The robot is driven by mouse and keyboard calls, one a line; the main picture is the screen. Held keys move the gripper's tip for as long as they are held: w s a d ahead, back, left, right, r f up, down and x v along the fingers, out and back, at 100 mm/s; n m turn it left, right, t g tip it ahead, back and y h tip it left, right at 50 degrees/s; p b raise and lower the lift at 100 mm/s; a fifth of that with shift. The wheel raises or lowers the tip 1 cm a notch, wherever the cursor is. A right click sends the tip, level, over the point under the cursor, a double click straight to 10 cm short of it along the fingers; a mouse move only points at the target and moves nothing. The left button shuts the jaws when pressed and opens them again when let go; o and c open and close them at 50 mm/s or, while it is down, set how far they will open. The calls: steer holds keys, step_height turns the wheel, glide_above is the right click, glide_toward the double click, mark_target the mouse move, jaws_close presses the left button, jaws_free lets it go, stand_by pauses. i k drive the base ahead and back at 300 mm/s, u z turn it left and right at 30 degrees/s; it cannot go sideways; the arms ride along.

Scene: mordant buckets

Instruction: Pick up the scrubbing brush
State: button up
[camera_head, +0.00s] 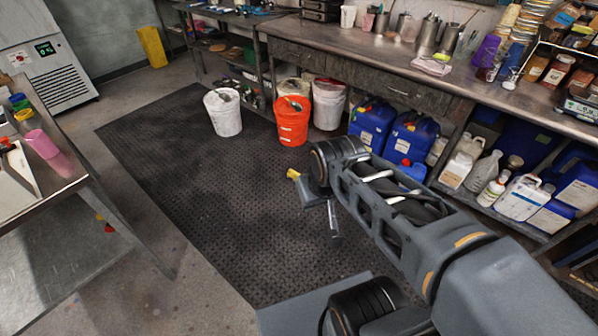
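I cannot make out the scrubbing brush for certain. A white bucket (224,118) on the dark mat has a small greyish item at its mouth, too small to name. An orange bucket (292,127) to its right also has something pale at its mouth. My gripper (334,222) hangs at the end of my arm above the mat, in front of the buckets and apart from them. It points downward and is seen edge-on, so its opening is hidden. I see nothing held in it.
More white buckets (328,108) stand behind the orange one by the metal workbench (350,50). Blue jerrycans (371,125) and several bottles fill the low shelf at right. A metal table (52,190) stands at left with a pink cup (41,144). The dark mat (190,185) is mostly clear.

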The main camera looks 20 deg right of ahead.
mark_target(290, 173)
steer(key=z, duration=0.2)
steer(key=i, duration=2.75)
steer(key=u, duration=0.3)
